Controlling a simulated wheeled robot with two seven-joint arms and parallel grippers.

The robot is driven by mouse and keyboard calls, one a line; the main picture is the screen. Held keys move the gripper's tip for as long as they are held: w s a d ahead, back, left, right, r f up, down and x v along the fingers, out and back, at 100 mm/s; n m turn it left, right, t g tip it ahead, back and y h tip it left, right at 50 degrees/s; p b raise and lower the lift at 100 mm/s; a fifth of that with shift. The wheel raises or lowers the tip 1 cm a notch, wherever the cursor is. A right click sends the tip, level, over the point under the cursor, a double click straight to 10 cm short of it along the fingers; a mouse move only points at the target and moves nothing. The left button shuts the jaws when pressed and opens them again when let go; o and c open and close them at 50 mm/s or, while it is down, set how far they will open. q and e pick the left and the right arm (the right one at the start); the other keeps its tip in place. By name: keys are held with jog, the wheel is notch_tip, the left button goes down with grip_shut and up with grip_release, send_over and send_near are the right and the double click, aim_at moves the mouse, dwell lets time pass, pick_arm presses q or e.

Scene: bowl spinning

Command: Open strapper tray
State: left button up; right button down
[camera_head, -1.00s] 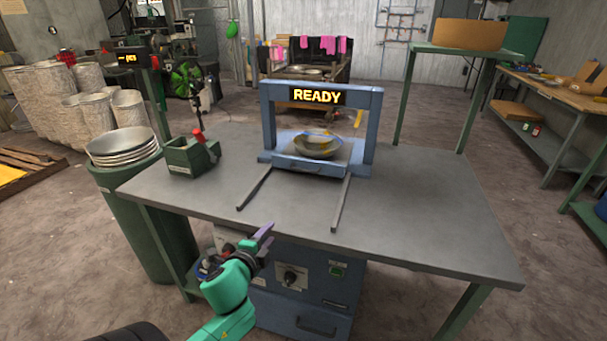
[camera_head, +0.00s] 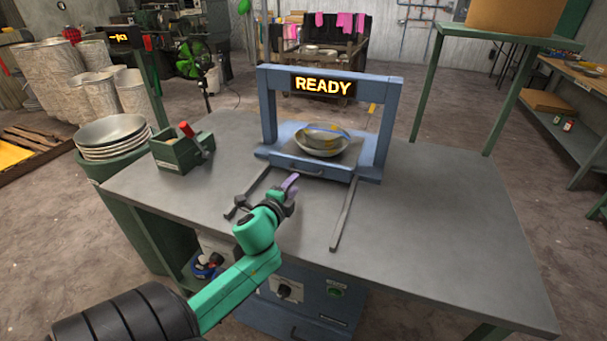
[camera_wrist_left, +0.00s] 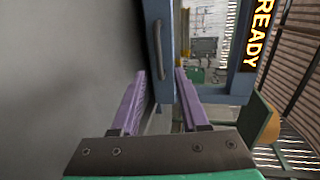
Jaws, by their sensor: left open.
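The strapper (camera_head: 385,125) is a blue frame on the grey table with a lit READY sign. Its tray (camera_head: 345,172) is a shallow platform under the arch, with a grey handle (camera_head: 298,170) on its front. Bowls (camera_head: 322,142) with yellow straps sit on the tray. My left gripper (camera_head: 290,182) is over the table, in front of the tray, a little left of the handle's middle. In the left wrist view its two purple fingers (camera_wrist_left: 160,78) are apart and empty, and the handle (camera_wrist_left: 158,48) lies beyond their tips. My right gripper does not show.
Two grey rails (camera_head: 342,215) run forward from the strapper on the table (camera_head: 440,220). A green box with a red handle (camera_head: 182,150) stands at the left, near a drum with stacked bowls (camera_head: 112,135). The table's right side is clear.

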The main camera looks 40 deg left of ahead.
aim_at(304, 174)
pick_arm(q)
jog(key=x, duration=0.8)
jog(key=shift+w+a+f, duration=0.1)
jog(key=shift+w+f, duration=0.1)
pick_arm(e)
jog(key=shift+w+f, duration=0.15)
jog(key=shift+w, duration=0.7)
pick_arm(q)
jog(key=shift+c, duration=0.3)
grip_shut()
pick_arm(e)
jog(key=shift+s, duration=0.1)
